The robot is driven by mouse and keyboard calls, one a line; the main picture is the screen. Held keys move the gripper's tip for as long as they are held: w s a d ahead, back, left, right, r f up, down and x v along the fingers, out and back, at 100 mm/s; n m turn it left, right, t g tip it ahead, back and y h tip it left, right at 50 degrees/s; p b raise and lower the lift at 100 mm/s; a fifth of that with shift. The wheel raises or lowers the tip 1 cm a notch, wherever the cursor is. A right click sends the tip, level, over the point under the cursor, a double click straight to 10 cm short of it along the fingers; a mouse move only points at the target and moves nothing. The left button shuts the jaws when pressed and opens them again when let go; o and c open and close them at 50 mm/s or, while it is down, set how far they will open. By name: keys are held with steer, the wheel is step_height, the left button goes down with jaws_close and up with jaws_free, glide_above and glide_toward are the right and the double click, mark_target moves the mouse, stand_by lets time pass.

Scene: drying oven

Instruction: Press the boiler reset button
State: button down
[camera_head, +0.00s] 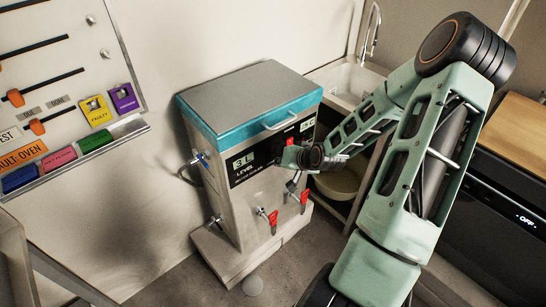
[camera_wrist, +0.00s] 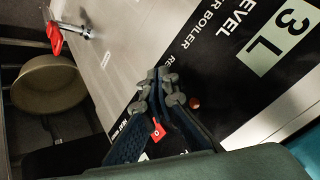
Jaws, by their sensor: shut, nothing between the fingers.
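The boiler (camera_head: 215,195) is a grey metal box with a teal-edged lid and a black front panel marked "3 L" and "LEVEL". In the wrist view the black panel (camera_wrist: 225,75) runs diagonally. A small round reddish-brown spot, seemingly a button (camera_wrist: 194,101), sits on it just right of my fingertips. A red switch-like piece (camera_wrist: 157,130) shows between my fingers. My gripper (camera_wrist: 160,84) is shut and empty, close to the panel; I cannot tell whether it touches.
Red-handled taps (camera_head: 272,220) stick out from the boiler's lower front; one shows in the wrist view (camera_wrist: 55,38). A bowl (camera_wrist: 46,85) sits to the right of the boiler, below a sink (camera_head: 350,80). A control board (camera_head: 60,75) hangs on the left wall. A dark appliance (camera_head: 505,190) stands right.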

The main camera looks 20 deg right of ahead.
steer(key=shift+s+d+p, duration=0.25)
steer(key=shift+s, duration=0.55)
steer(key=shift+s+d+p, duration=0.2)
steer(key=shift+s+d, duration=0.05)
steer(key=shift+s, duration=0.6)
steer(key=shift+s+d+p, duration=0.25)
steer(key=shift+s, duration=0.55)
